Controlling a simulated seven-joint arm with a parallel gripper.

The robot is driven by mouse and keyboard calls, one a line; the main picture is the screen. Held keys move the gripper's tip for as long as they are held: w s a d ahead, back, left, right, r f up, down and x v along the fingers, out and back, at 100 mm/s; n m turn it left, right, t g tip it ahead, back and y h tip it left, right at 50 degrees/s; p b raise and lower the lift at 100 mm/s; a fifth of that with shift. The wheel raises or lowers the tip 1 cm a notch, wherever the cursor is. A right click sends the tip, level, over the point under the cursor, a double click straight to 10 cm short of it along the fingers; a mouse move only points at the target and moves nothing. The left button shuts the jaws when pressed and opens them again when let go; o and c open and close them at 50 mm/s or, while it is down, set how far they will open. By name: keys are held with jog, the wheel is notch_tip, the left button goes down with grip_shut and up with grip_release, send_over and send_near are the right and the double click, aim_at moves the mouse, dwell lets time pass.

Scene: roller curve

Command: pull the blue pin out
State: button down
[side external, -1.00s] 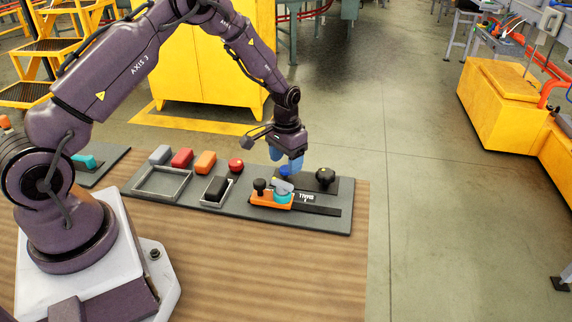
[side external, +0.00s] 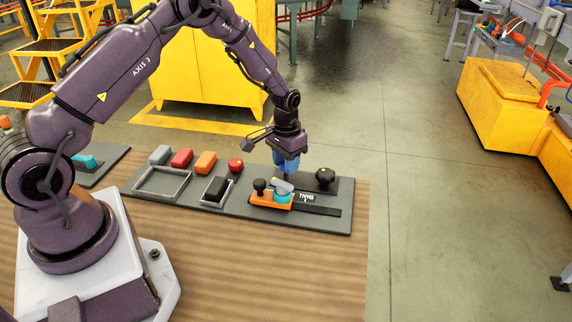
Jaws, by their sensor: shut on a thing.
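My gripper (side external: 287,165) with its blue fingers points down over the dark fixture plate (side external: 318,188) at the right end of the grey board. It is shut on the blue pin, low over the plate behind the orange piece. The fingers cover the pin's blue head, so I cannot tell how deep the pin sits. The orange piece (side external: 268,199) carries a black knob (side external: 260,186), a teal part (side external: 283,197) and a light blue-grey lever (side external: 283,187), just in front of the fingers.
A black round knob (side external: 325,176) stands close to the right of my gripper. The space above is clear.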

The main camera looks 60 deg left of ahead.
jog(key=shift+r, duration=0.8)
jog(key=c, duration=0.8)
grip_release()
jog(key=shift+o, duration=0.2)
notch_tip(320, 180, up, 13)
